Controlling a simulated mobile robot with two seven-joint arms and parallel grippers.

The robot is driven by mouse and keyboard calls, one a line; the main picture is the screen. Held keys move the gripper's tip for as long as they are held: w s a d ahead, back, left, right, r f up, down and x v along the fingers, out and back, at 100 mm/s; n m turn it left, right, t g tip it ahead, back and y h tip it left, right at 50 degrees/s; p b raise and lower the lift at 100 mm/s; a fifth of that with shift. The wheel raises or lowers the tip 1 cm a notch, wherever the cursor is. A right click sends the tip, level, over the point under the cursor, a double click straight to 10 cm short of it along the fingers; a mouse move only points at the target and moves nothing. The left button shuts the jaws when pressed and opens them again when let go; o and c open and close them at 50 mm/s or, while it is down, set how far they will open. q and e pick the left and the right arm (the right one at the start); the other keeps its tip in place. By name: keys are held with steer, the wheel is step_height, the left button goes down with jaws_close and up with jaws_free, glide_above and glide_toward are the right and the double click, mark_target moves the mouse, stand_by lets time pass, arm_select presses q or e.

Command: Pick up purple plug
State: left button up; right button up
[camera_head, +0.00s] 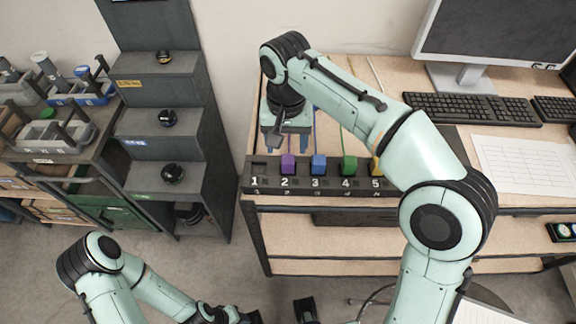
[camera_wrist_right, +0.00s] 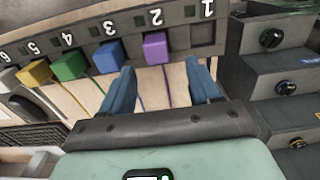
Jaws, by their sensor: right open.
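The purple plug (camera_head: 288,164) sits in the rack (camera_head: 262,180) above label 2, with a purple cord behind it. In the right wrist view the purple plug (camera_wrist_right: 156,48) shows ahead of the gap between my fingers. My right gripper (camera_head: 287,142) is open and empty, just behind the plug and pointing down. In the wrist view its two blue fingers (camera_wrist_right: 162,78) stand wide apart, with no contact visible. My left arm is low at the left; its gripper (camera_head: 245,316) is cut by the bottom edge and its jaws cannot be made out.
Blue (camera_head: 319,165), green (camera_head: 349,165) and yellow plugs stand to the right in the rack; slot 1 is empty. Cords run behind them. A keyboard (camera_head: 470,108) and monitor are at the right. Dark stepped shelves with knobs (camera_head: 172,174) stand left of the table.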

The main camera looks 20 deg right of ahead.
mark_target(288, 159)
steer(key=f, duration=0.2)
steer(key=s+f+b, duration=0.1)
steer(key=f, duration=0.1)
steer(key=shift+f, duration=0.65)
steer(key=shift+w, duration=0.1)
steer(key=c, duration=1)
